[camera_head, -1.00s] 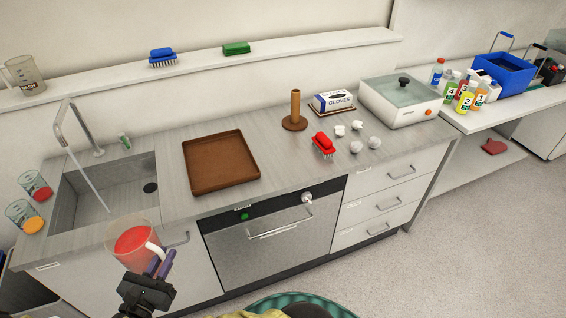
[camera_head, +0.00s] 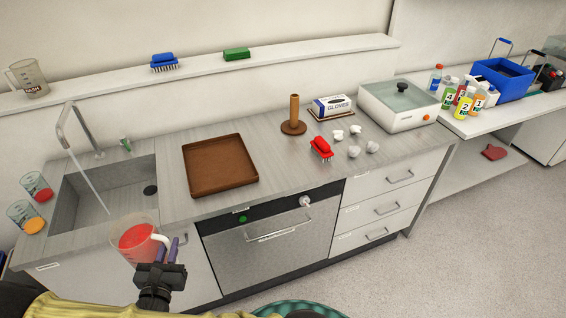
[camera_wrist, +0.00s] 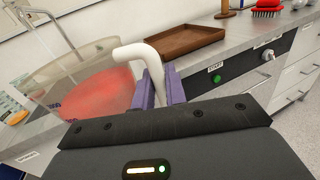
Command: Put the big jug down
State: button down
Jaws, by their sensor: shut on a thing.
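The big jug (camera_head: 136,240) is clear with a white handle and holds red liquid. It also shows in the wrist view (camera_wrist: 88,88). My gripper (camera_head: 172,250) is shut on the jug's handle; in the wrist view its purple fingers (camera_wrist: 158,88) sit on either side of the white handle. The jug is held near the counter's front edge, below and in front of the sink (camera_head: 100,195). I cannot tell whether it touches anything beneath. It looks near upright.
Water runs from the tap (camera_head: 70,125) into the sink. Two small beakers (camera_head: 36,186) (camera_head: 25,216) stand left of the sink. A brown tray (camera_head: 220,164) lies right of it. A red brush (camera_head: 321,148) and crumpled white pieces (camera_head: 354,151) lie further right. Bare counter lies between tray and brush.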

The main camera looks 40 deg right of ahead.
jog(key=w+d+f+n+t+y, duration=0.1)
jog(key=d+f+n+t+y, duration=0.1)
jog(key=f, duration=0.6)
jog(key=w+d+f+n+t+y, duration=0.1)
jog(key=d+f+n+t+y, duration=0.1)
jog(key=d+f+n+y, duration=0.3)
notch_tip(320, 180, down, 4)
jog(key=n+y, duration=0.1)
jog(key=y, duration=0.3)
jog(key=shift+w+y, duration=0.25)
jog(key=shift+y, duration=0.05)
